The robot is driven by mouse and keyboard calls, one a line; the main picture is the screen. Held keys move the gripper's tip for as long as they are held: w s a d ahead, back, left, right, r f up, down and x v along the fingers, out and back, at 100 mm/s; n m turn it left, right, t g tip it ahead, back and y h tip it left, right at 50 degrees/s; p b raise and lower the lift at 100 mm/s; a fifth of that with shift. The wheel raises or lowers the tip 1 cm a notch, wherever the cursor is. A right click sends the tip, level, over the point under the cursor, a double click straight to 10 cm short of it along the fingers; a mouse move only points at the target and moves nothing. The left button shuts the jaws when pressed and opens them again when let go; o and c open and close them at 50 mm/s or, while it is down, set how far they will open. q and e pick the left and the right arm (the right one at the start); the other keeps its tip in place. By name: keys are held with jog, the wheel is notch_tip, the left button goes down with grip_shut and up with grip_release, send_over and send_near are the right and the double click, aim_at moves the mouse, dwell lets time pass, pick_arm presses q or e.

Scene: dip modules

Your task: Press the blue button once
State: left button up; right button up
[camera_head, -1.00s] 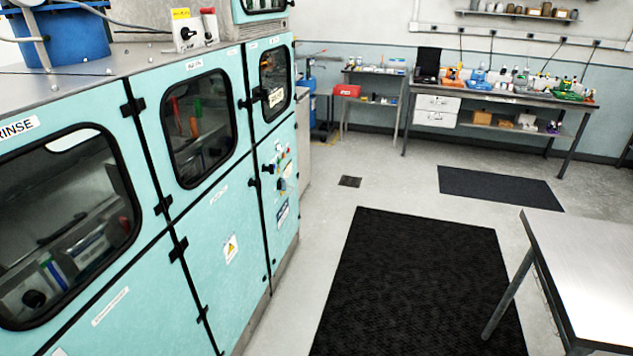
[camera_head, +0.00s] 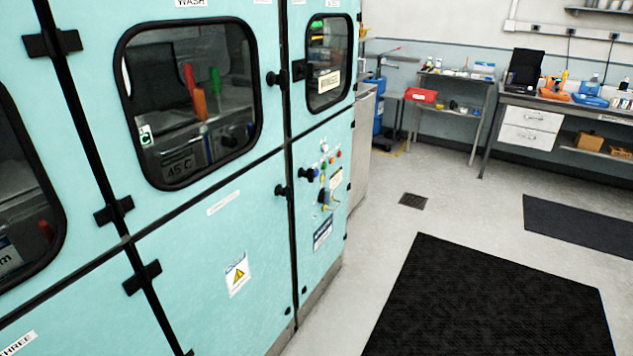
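A control panel (camera_head: 337,205) is on the lower right door of the teal cabinet (camera_head: 210,250). It carries several small buttons and knobs, some of them red, green, blue and yellow, with a black knob on its left. Neither of my grippers is in view, and nothing of mine touches the panel.
A black mat (camera_head: 490,300) lies on the clear grey floor right of the cabinet, with another mat (camera_head: 580,225) beyond.

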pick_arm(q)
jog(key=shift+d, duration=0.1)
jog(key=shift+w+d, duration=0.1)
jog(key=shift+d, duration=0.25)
